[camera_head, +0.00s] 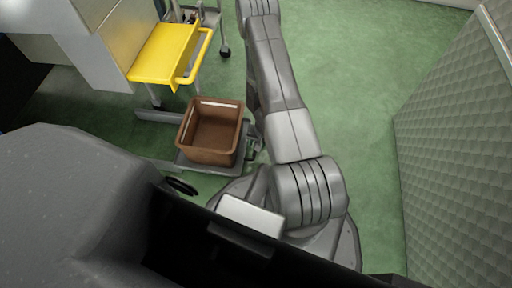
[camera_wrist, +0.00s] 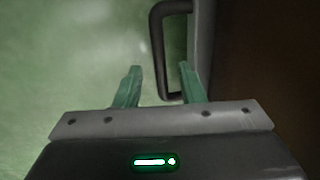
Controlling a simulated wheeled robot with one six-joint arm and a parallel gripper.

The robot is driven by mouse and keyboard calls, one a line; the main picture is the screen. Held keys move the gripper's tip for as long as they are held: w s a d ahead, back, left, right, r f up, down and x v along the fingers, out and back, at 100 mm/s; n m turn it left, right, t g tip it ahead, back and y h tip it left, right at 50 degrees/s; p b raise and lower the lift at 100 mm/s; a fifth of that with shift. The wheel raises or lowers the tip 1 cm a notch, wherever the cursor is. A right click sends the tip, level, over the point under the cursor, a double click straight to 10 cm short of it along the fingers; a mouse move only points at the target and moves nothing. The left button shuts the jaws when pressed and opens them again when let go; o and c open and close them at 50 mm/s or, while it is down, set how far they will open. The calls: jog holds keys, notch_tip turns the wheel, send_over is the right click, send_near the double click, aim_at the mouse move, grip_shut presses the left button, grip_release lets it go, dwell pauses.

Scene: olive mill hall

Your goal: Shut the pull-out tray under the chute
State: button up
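The grey pull-out tray (camera_head: 187,164) sticks out below and in front of the yellow chute (camera_head: 165,53). A brown crate (camera_head: 209,157) stands on it. A dark U-shaped handle (camera_head: 253,150) is on the tray's right side, close to my arm. In the wrist view, the handle (camera_wrist: 157,50) stands out from a grey edge, with a dark brown surface to its right. My gripper (camera_wrist: 160,82) is open. Its two fingertips are apart, with the handle's near end between them in the picture. I cannot tell whether they touch it. My arm hides the gripper in the head view.
A grey machine body (camera_head: 113,50) is at the upper left. A wheeled stand (camera_head: 213,22) is behind the chute. A tall textured panel (camera_head: 455,140) runs along the right. Green floor (camera_head: 365,60) is clear between my arm and that panel.

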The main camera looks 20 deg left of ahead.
jog(key=shift+a+f, duration=0.25)
jog(key=shift+f, duration=1)
grip_shut()
jog(key=a, duration=0.3)
jog(key=s+a, duration=0.1)
jog(key=a, duration=0.2)
jog(key=s+a, duration=0.1)
jog(key=a, duration=0.2)
jog(key=shift+s+a, duration=0.15)
jog(key=shift+a, duration=0.15)
grip_release()
jog(key=shift+r, duration=0.15)
